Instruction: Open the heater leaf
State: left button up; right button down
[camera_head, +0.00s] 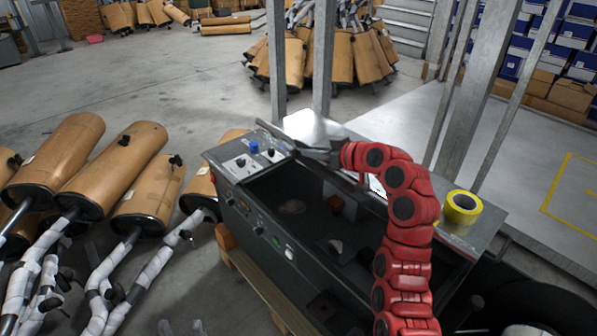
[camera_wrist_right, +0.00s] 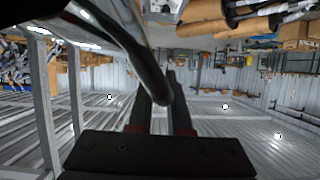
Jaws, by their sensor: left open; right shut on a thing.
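The heater (camera_head: 240,215) is a dark box with knobs and buttons on its front. Its dark inside shows, with small pale pieces in it. Its leaf (camera_head: 275,132) shows as a thin, raised metal edge over the opening; its exact angle is hard to tell. My right gripper (camera_head: 330,152) is at this edge, at the end of the red arm. In the right wrist view my right gripper (camera_wrist_right: 165,90) is shut on a dark curved bar (camera_wrist_right: 140,62) at the leaf. Only the tips of my left gripper (camera_head: 181,328) show at the bottom, apart and empty.
Brown mufflers (camera_head: 115,170) with white-wrapped pipes lie left of the heater. A yellow tape roll (camera_head: 461,208) sits on the heater's right end. Metal posts (camera_head: 322,60) stand behind it. More mufflers (camera_head: 340,60) are piled beyond. Clear floor (camera_head: 150,75) lies at back left.

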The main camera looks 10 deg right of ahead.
jog(key=shift+m+y, duration=0.3)
jog(key=shift+m, duration=0.2)
jog(key=w+d+r, duration=0.2)
jog(key=d, duration=0.1)
jog(key=shift+w+d+r+m+g+p, duration=0.15)
jog(key=shift+w+d+r+m, duration=0.1)
jog(key=shift+w+d, duration=0.2)
jog(key=shift+w+d+r+m+g+p, duration=0.2)
jog(key=shift+w+d, duration=0.1)
jog(key=shift+d, duration=0.15)
jog(key=c, duration=0.8)
grip_release()
jog(key=shift+c, duration=0.2)
jog(key=v, duration=1.7)
jog(key=shift+s+d+f, duration=0.15)
jog(key=shift+d+f, duration=0.05)
jog(key=shift+d, duration=0.1)
